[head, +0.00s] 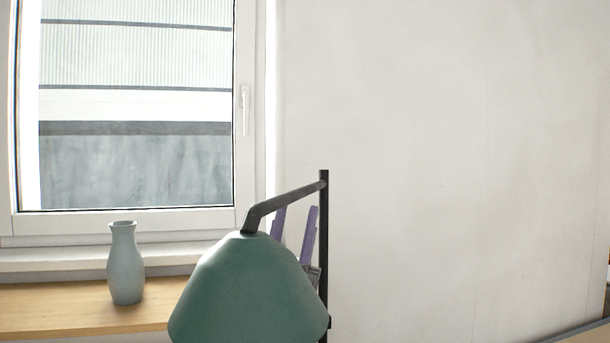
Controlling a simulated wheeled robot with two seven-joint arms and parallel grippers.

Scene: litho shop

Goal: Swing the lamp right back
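The lamp has a green bell-shaped shade (245,295) at the bottom centre, hanging from a dark bent arm (285,200). The arm joins a thin black upright post (324,230) just right of the shade. The shade's lower rim is cut off by the picture edge. My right gripper (296,210) shows as two purple fingers pointing up between the shade and the post, below the lamp arm. The fingers are apart, with nothing seen between them. Its lower part is hidden by the shade; I cannot tell whether it touches the lamp. My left gripper is out of view.
A grey-blue vase (125,265) stands on a wooden surface (60,305) at the left, below a closed window (135,110). A bare white wall (450,150) fills the right. A dark-edged surface (575,334) shows at the bottom right corner.

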